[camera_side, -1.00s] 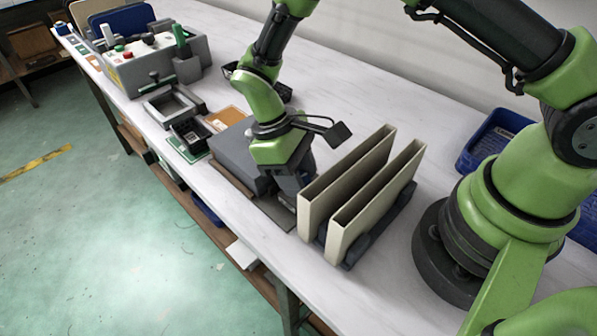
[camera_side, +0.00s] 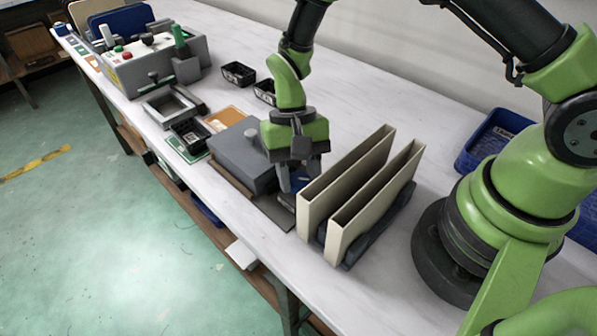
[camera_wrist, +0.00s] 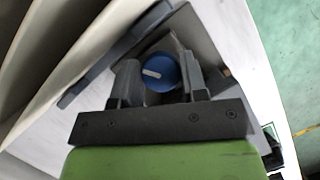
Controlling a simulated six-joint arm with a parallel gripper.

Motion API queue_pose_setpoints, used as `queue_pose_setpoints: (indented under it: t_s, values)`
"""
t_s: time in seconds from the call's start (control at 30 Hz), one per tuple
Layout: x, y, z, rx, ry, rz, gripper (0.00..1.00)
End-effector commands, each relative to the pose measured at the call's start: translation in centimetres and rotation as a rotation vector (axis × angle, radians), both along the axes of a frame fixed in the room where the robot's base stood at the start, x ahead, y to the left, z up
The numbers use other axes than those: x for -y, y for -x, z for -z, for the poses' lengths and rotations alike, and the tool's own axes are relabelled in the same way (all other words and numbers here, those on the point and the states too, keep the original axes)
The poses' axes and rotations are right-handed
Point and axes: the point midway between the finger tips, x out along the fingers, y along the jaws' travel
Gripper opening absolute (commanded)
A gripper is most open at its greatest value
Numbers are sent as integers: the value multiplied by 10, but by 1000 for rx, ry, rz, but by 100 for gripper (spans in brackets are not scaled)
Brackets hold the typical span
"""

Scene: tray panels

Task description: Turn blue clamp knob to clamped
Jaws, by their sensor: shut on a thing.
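The blue clamp knob (camera_wrist: 168,68) shows in the wrist view as a round blue cap with a short white mark, which points left in that view. My gripper (camera_wrist: 159,74) is shut on it, with one grey finger at each side. In the side view my gripper (camera_side: 297,180) points down beside the cream panels, and a bit of blue shows by its fingers. Most of the knob is hidden there. No clamped or unclamped label is readable.
Two cream upright panels (camera_side: 345,195) stand in a dark rack just right of my gripper. A grey box (camera_side: 240,155) is close on its left. Farther left are a small black tray (camera_side: 190,133) and a grey control box (camera_side: 150,68). A blue bin (camera_side: 490,140) stands behind.

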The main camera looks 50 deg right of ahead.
Motion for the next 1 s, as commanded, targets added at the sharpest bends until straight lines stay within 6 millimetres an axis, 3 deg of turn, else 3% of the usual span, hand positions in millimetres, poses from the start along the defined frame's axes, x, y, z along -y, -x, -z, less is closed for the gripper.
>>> queue_pose_setpoints:
  t_s: [0.4,0.97,1.0]
  values:
    - [-1,-1,0,5,-2,194,16]
    - [-1,-1,0,6,-4,220,16]
    - [-1,-1,0,6,-4,220,47]
